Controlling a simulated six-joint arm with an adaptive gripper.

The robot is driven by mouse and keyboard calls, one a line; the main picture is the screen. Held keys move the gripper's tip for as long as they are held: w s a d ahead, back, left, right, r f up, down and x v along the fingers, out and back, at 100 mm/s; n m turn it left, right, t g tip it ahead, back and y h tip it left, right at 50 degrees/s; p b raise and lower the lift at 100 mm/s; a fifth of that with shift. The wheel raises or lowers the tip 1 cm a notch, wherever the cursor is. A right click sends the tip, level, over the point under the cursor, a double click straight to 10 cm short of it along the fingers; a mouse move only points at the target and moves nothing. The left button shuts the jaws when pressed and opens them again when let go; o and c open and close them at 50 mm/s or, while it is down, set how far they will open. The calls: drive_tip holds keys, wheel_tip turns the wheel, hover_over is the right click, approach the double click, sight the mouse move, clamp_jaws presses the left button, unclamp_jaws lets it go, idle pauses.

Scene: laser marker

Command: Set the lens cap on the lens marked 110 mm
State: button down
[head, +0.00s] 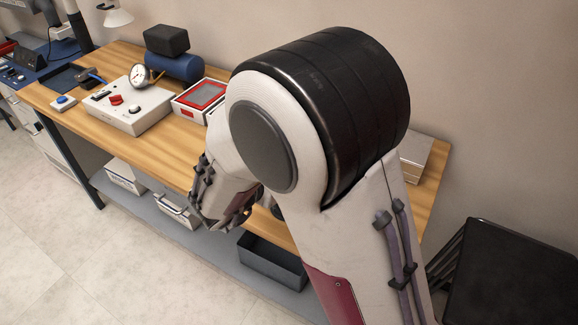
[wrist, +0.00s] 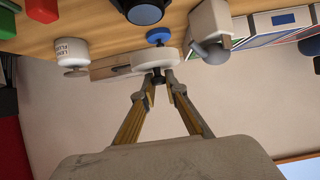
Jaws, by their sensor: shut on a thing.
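In the wrist view my gripper (wrist: 157,80) is shut on a small dark knob. The knob joins a pale round disc (wrist: 155,58), which looks like the lens cap. Beyond it, at the top edge, is a dark cylinder with a blue face (wrist: 143,13), which may be a lens. A small blue round piece (wrist: 158,36) shows between the two. I cannot read any 110 mm mark. In the head view my arm hides the gripper's hold and that part of the bench.
A white jar labelled as lens fluid (wrist: 72,52) and a white and grey fixture (wrist: 210,32) flank the disc. The wooden bench (head: 172,165) also holds a control box with a gauge (head: 130,108) and a red-framed tray (head: 200,97). A dark bin (head: 272,262) is on the shelf below.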

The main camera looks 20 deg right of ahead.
drive_tip(key=shift+f, duration=0.1)
drive_tip(key=shift+f, duration=2.75)
drive_tip(key=shift+f, duration=0.55)
drive_tip(key=c, duration=2.3)
unclamp_jaws()
drive_tip(key=shift+c, duration=0.2)
drive_tip(key=shift+s+a, duration=0.1)
drive_tip(key=v, duration=1)
drive_tip(key=shift+s+a+r, duration=0.2)
drive_tip(key=shift+s, duration=0.05)
